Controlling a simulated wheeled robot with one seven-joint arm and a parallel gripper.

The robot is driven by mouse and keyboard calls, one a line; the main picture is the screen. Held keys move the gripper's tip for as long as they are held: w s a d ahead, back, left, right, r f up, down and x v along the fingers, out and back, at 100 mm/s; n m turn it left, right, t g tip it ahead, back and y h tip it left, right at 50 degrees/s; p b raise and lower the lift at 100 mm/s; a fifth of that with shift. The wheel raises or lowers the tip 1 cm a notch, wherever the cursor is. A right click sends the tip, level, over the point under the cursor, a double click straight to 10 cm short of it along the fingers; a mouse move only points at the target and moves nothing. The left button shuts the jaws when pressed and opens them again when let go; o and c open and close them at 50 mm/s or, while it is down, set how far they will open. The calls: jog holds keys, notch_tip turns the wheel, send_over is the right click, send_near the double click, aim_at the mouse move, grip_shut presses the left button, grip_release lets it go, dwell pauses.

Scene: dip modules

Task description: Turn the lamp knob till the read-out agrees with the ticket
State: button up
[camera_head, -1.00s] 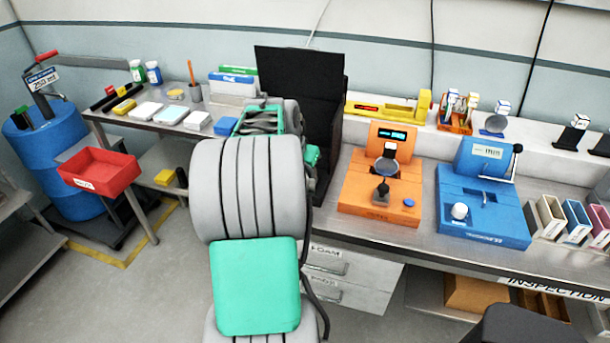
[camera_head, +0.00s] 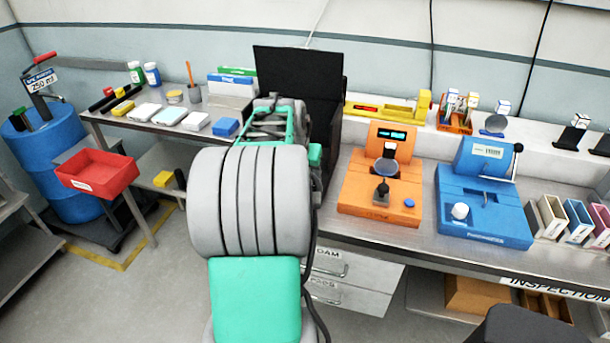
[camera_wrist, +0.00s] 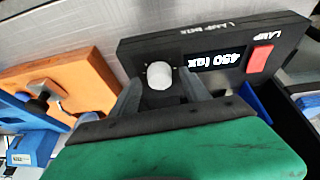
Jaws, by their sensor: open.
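In the wrist view a pale, faceted lamp knob (camera_wrist: 160,75) stands out from a black lamp panel (camera_wrist: 140,47). The lit read-out (camera_wrist: 215,60) beside it appears upside down and seems to read 450 lux. My gripper (camera_wrist: 162,92) is open, with one dark finger on each side of the knob; I cannot tell whether either finger touches it. In the head view my arm hides the gripper, knob and read-out in front of the tall black booth (camera_head: 297,80). I cannot make out which card is the ticket.
A red switch (camera_wrist: 260,58) sits on the panel near the read-out. Right of the booth are an orange instrument (camera_head: 355,195) and a blue instrument (camera_head: 465,225). A red bin (camera_head: 100,178) stands left. Small containers and blocks line the back-left bench (camera_head: 150,127).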

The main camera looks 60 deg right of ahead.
jog(key=v, duration=0.7)
jog(key=shift+r, duration=0.35)
jog(key=shift+a, duration=0.1)
